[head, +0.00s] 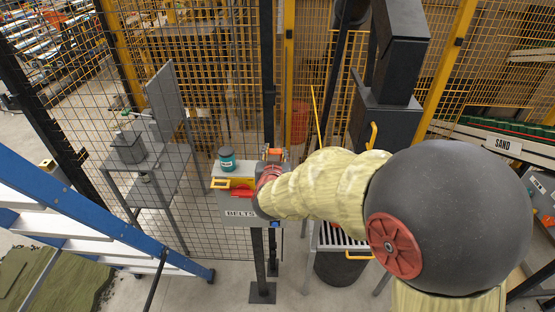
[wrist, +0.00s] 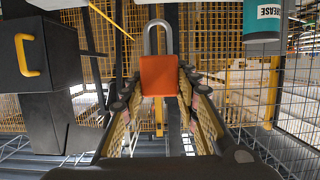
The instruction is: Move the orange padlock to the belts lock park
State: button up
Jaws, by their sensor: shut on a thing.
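The orange padlock (wrist: 159,76) is between my gripper's fingers (wrist: 157,92) in the wrist view, its grey shackle pointing up in the picture. My gripper is shut on it. In the head view my gripper (head: 273,160) is at the end of my arm, beside the grey post-mounted box marked BELTS (head: 240,213), and an orange patch shows there. My arm hides part of the box's right side. A yellow handle and a red part show on the box; I cannot tell which part is the lock park.
A teal grease pot (head: 227,158) stands on the box; it also shows in the wrist view (wrist: 262,18). Mesh fencing (head: 235,110) stands behind. A grey stand (head: 150,160) is to the left, a blue ladder (head: 90,225) in front of it. A dark cabinet (head: 385,125) stands right.

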jog(key=shift+a, duration=0.15)
jog(key=shift+w, duration=0.1)
jog(key=shift+f+b, duration=2.15)
jog(key=shift+f, duration=0.8)
jog(key=shift+f+b, duration=1.8)
jog(key=shift+f, duration=0.75)
jog(key=o, duration=1.3)
jog(key=v, duration=1.2)
